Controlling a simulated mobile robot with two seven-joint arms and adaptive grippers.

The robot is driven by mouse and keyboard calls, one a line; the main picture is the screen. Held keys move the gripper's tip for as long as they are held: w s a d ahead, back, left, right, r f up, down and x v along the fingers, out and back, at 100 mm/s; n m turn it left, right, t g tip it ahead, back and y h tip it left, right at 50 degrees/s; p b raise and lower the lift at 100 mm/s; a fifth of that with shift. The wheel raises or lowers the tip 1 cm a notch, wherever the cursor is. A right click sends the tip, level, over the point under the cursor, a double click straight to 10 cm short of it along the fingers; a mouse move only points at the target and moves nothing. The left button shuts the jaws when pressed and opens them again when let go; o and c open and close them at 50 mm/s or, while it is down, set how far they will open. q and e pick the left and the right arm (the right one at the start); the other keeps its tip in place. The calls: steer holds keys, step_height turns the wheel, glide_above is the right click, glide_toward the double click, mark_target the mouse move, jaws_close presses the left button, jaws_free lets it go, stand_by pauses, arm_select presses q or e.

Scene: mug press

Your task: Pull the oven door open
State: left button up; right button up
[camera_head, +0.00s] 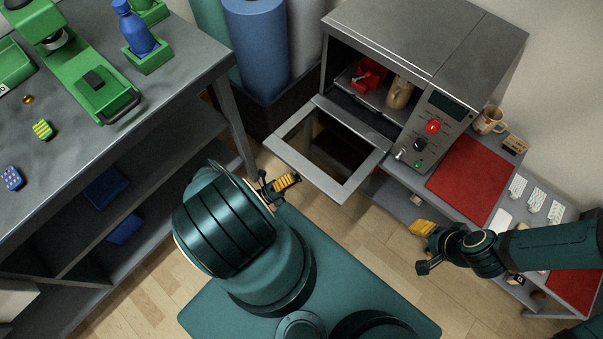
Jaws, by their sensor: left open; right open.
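The grey oven (430,40) stands on the bench at the back right. Its framed oven door (347,190) is folded down and stands open, with a see-through window in its middle. Inside the oven are a red object (369,74) and a tan mug-like object (399,92). My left gripper (287,182) is just left of the door's front left corner, open and empty; whether it touches the door I cannot tell. My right gripper (422,232) is open and empty, to the right of the door's lower corner and in front of the bench edge.
A control panel with a red knob (432,126) is right of the oven opening. A red mat (472,178) and a patterned mug (489,120) are on the bench. Fabric rolls (257,45) stand left of the oven. A grey workbench (190,60) with a green press fills the left.

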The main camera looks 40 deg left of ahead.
arm_select(q)
steer(key=s+a, duration=0.4)
steer(key=s, duration=0.4)
steer(key=shift+s, duration=0.35)
steer(key=shift+s, duration=0.1)
